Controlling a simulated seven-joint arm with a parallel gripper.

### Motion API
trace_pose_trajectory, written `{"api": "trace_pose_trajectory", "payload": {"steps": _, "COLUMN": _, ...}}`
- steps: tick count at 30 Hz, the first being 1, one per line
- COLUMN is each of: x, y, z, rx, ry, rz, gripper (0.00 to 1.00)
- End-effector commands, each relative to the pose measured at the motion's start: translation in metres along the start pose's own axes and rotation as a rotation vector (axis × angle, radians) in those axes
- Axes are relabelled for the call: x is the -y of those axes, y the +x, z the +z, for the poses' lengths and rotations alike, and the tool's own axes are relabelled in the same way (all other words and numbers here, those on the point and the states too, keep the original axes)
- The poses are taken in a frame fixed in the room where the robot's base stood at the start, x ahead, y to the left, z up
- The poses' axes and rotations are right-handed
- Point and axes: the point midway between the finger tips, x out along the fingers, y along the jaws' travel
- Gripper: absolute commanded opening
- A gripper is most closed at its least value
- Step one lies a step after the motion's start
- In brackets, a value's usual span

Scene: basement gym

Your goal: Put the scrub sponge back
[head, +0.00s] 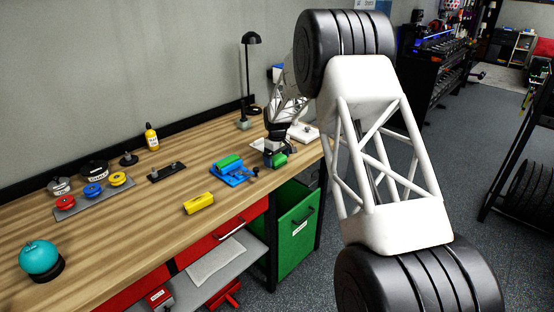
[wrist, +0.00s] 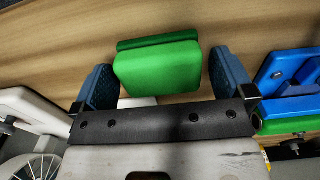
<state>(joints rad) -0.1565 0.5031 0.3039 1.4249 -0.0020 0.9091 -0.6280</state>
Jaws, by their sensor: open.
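A green two-tone block (head: 280,160), which looks like the scrub sponge, is on the wooden workbench near its right end. In the wrist view the green sponge (wrist: 158,70) shows a bright green face with a darker green layer behind it. My gripper (wrist: 160,78) is open, with one blue finger on each side of the sponge and visible gaps between. In the head view my gripper (head: 274,150) is low over the sponge and hides part of it. A blue holder (head: 241,178) with another green block (head: 229,161) is just left; the holder also shows in the wrist view (wrist: 293,103).
A yellow block (head: 198,203) lies in front of the blue holder. A desk lamp (head: 243,122) and a white item (head: 304,133) stand near my gripper. Weights on a grey plate (head: 68,212) and a teal ball (head: 40,258) are further left.

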Motion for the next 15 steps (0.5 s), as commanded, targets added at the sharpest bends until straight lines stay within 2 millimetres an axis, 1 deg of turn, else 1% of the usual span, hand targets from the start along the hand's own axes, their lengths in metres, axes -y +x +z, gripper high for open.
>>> {"api": "trace_pose_trajectory", "payload": {"steps": 5, "x": 0.000, "y": -0.016, "z": 0.000, "rx": -0.001, "ry": 0.000, "rz": 0.001, "gripper": 1.00}}
{"api": "trace_pose_trajectory", "payload": {"steps": 8, "x": 0.000, "y": -0.029, "z": -0.001, "rx": -0.003, "ry": 0.000, "rz": 0.002, "gripper": 1.00}}
{"api": "trace_pose_trajectory", "payload": {"steps": 15, "x": 0.000, "y": -0.066, "z": 0.000, "rx": -0.002, "ry": 0.000, "rz": 0.001, "gripper": 1.00}}
